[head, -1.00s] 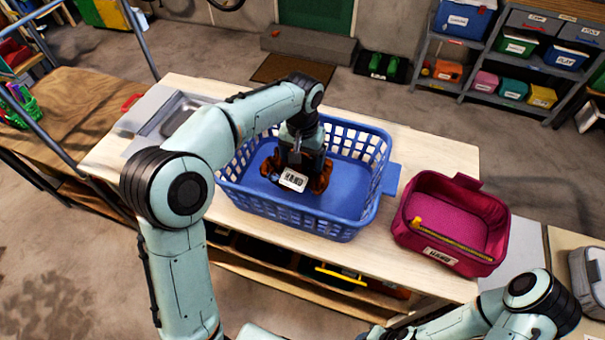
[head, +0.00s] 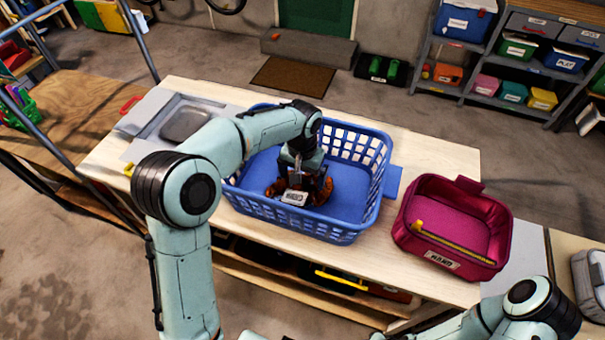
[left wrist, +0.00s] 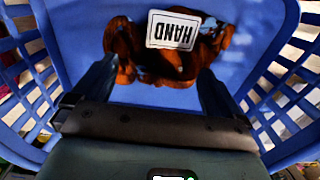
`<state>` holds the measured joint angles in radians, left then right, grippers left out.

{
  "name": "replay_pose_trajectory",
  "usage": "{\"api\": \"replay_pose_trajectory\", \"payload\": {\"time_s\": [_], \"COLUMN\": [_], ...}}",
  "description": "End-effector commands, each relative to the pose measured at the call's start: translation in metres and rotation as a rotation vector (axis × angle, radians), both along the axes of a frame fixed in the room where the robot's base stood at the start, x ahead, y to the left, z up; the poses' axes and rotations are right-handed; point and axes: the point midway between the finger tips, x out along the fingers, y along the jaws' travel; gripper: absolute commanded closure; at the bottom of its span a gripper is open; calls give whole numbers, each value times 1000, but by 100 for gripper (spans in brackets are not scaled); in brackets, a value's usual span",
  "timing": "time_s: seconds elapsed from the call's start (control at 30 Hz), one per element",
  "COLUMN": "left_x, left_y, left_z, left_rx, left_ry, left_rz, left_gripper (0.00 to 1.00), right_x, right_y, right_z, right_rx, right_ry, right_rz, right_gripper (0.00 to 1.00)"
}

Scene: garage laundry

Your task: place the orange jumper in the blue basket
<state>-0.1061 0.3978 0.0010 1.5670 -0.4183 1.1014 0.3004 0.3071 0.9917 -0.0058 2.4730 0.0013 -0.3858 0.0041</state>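The blue basket (head: 345,222) stands on the wooden bench, with lattice walls and a solid floor. The orange jumper (head: 331,186) lies bunched low inside it and looks to be on its floor. The jumper, with a white "HAND" label, also shows in the left wrist view (left wrist: 130,62). My left gripper (head: 303,185) reaches down into the basket just over the jumper, partly hiding it. In the left wrist view its two fingers (left wrist: 160,70) are wide apart, with jumper fabric between and beyond the tips. My right arm enters at the lower right; its gripper is not clearly visible.
A magenta bin (head: 418,243) with a yellow strip and a label stands right of the basket. A grey metal tray (head: 185,122) is at the bench's left end. Shelves with coloured boxes (head: 465,20) stand at the back right. The bench between basket and bin is narrow.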

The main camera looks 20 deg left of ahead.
Motion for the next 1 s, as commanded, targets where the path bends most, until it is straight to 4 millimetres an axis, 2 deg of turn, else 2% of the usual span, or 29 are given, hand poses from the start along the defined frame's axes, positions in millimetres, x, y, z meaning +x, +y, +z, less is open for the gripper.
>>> {"api": "replay_pose_trajectory", "payload": {"time_s": [0.13, 0.23, 0.5, 0.7, 0.83, 1.0], "left_x": [0, 1, 0, -1, -2, -3], "left_y": [0, 0, -1, -1, -1, -1], "left_z": [5, 17, 75, 109, 119, 122], "left_rx": [0, 0, -1, -1, 0, 0], "left_ry": [-2, -5, -9, -5, -3, -2], "left_rz": [0, 0, 0, -1, 0, 0], "left_gripper": [0, 0, 0, 0, 0, 0], "right_x": [1, 2, 12, 19, 21, 21], "right_y": [0, 0, 0, 0, 0, 0], "right_z": [1, 3, 14, 21, 23, 23], "right_rx": [0, 0, 0, 0, 0, 0], "right_ry": [0, -2, -13, -22, -25, -25], "right_rz": [0, 0, 0, 0, 0, 0], "right_gripper": [59, 59, 59, 59, 59, 59]}}
